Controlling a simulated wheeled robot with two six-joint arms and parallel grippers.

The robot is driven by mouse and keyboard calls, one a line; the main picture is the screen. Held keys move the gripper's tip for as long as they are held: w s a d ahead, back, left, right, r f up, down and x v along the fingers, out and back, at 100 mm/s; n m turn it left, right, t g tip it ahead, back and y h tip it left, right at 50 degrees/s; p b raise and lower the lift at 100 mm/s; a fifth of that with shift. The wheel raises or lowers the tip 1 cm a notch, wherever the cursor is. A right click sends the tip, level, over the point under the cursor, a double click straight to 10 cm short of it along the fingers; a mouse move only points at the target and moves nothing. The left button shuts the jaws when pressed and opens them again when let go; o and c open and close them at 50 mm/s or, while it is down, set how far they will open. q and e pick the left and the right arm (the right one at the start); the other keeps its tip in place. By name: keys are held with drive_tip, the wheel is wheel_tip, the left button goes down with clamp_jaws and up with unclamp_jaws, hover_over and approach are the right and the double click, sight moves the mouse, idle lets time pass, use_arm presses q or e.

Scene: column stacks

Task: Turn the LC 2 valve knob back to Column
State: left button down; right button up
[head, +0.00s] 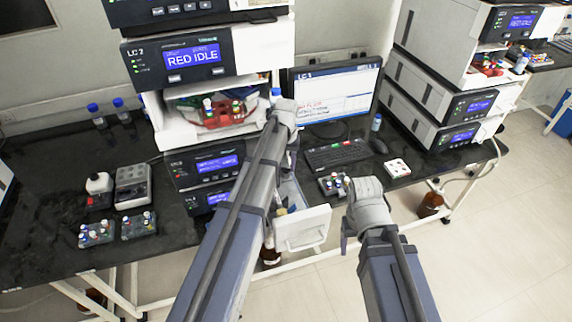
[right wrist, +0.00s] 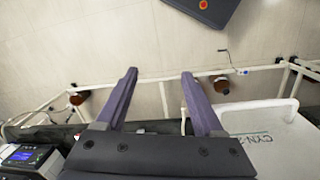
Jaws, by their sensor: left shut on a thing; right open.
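The LC 2 stack (head: 176,58) stands left of centre in the head view, its screen (head: 192,57) reading RED IDLE. My left gripper (head: 285,108) is at the right side of this stack, in front of the monitor. Its wrist hides its fingers and the LC 2 valve knob at this spot. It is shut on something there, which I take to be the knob. My right gripper (right wrist: 159,74) is open and empty in the right wrist view, over the bench's front edge and floor. In the head view its wrist (head: 368,205) is right of the white drawer-like panel.
The white panel (head: 302,229) juts from the bench front between my arms. The monitor (head: 338,92), keyboard (head: 345,151) and a vial rack (head: 332,186) lie beyond. Another stack (head: 440,85) stands right. Vial trays (head: 97,232) are on the left bench.

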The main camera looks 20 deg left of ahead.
sight(286, 168)
use_arm(q)
drive_tip(key=shift+m, duration=1.9)
drive_tip(key=shift+c, duration=2.2)
unclamp_jaws()
drive_tip(key=shift+r, duration=0.2)
wheel_tip(286, 168, up, 8)
drive_tip(key=p, duration=0.8)
drive_tip(key=shift+f, duration=0.25)
